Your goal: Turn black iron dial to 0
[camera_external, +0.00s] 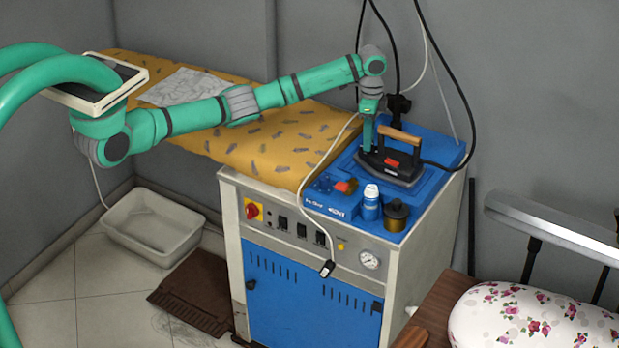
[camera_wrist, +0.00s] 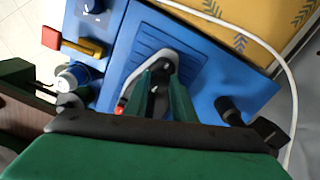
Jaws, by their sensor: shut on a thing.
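The black iron (camera_external: 392,168), with a wooden handle (camera_external: 399,138) and a red part on its side, stands on the blue top of the ironing station. My gripper (camera_external: 367,146) reaches straight down at the front end of the iron, left of the handle. In the wrist view my green fingers (camera_wrist: 159,80) are close together over the iron's grey tip (camera_wrist: 158,58). They are shut on a small dark part there, which I take to be the black iron dial (camera_wrist: 160,88). The fingers hide most of it, and I cannot read its setting.
A blue-and-white bottle (camera_external: 371,202) and a brass-coloured pot (camera_external: 396,215) stand in front of the iron. A black cable and a white cord (camera_wrist: 292,100) run nearby. The yellow patterned ironing board (camera_external: 270,145) lies to the left, with paper on it.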

